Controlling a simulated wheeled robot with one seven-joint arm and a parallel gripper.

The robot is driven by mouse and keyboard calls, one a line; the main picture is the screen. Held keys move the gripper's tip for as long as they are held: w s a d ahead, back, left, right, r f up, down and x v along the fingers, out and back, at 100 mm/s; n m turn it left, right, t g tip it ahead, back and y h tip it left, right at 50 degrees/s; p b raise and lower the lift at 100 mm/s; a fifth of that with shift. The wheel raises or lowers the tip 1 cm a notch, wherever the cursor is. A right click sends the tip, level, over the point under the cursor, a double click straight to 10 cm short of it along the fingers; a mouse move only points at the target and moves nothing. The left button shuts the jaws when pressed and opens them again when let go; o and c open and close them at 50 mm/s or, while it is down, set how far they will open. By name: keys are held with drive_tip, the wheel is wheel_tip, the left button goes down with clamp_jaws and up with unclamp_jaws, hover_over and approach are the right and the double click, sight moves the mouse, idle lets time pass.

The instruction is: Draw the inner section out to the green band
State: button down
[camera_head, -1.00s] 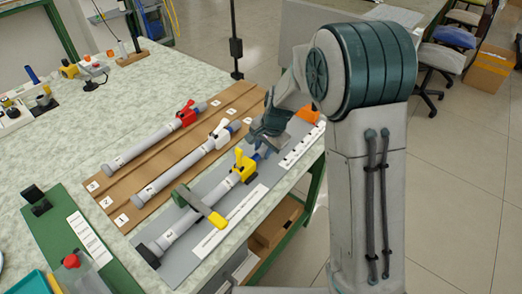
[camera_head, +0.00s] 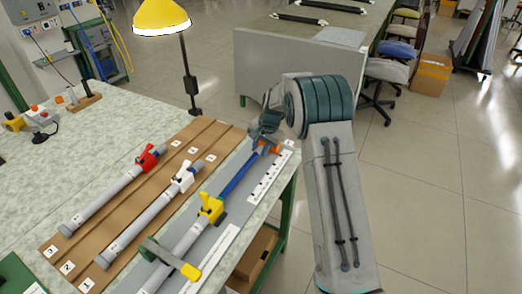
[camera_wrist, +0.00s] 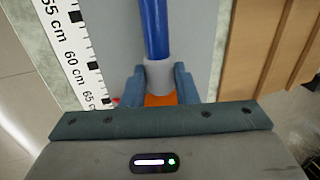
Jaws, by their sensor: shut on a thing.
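The telescoping rod in the grey fixture has a grey outer tube (camera_head: 185,244), a yellow clamp lever (camera_head: 211,207) and a blue inner section (camera_head: 238,176) drawn well out. The blue section also shows in the wrist view (camera_wrist: 155,28), ending in a grey end piece (camera_wrist: 160,75). My gripper (camera_head: 262,138) is shut on this end piece, one jaw on each side; its jaws show in the wrist view (camera_wrist: 159,84). I can make out no green band on the visible blue length. An orange block (camera_wrist: 160,100) lies just past the end piece.
A centimetre scale (camera_head: 268,178) runs beside the blue section; 60 and 65 cm show near my jaws. A green hold-down with a yellow handle (camera_head: 190,271) crosses the outer tube.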

drive_tip(key=shift+w+d, duration=0.15)
drive_tip(key=shift+d, duration=0.35)
drive_tip(key=c, duration=1.1)
unclamp_jaws()
drive_tip(key=shift+d, duration=0.1)
drive_tip(key=shift+r, duration=0.1)
drive_tip(key=v, duration=1.3)
drive_tip(key=shift+r, duration=0.35)
